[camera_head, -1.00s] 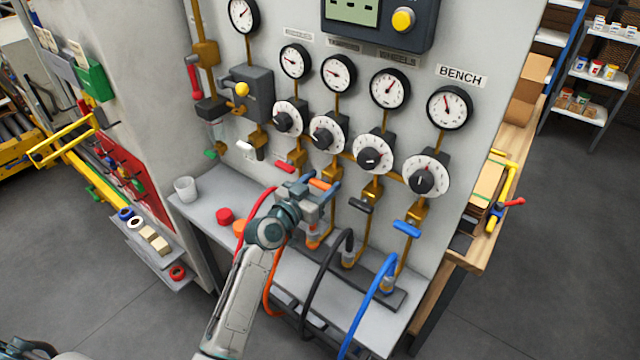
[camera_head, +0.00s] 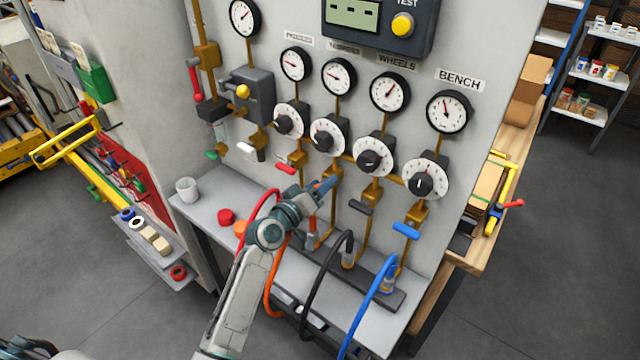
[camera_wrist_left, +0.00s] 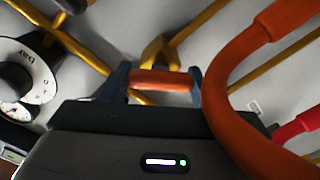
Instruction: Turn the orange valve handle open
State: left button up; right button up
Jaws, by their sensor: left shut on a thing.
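The orange valve handle (camera_wrist_left: 160,81) lies between the two dark fingers of my left gripper (camera_wrist_left: 157,82) in the left wrist view, and the gripper is shut on it. A brass valve body (camera_wrist_left: 158,52) and pipe show just behind the handle. In the head view my left gripper (camera_head: 318,196) is at the valve on the grey panel, and its fingers and wrist hide most of the handle. My right gripper is not in view.
Red (camera_head: 285,168), black (camera_head: 360,207) and blue (camera_head: 406,231) handles sit on neighbouring valves. Orange, black and blue hoses hang below. A thick orange-red hose (camera_wrist_left: 225,90) passes close beside my left gripper. Gauges and dials are above. A white cup (camera_head: 187,189) stands on the shelf.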

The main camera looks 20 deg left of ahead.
pick_arm(q)
jog(key=n+p, duration=0.1)
jog(key=n, duration=0.4)
jog(key=shift+n+p, duration=0.3)
jog(key=shift+p, duration=0.1)
jog(key=shift+f+n+p, duration=0.2)
jog(key=shift+n+p, duration=0.45)
jog(key=shift+n, duration=1.45)
jog(key=o, duration=1)
jog(key=b+v, duration=0.2)
jog(key=v, duration=0.9)
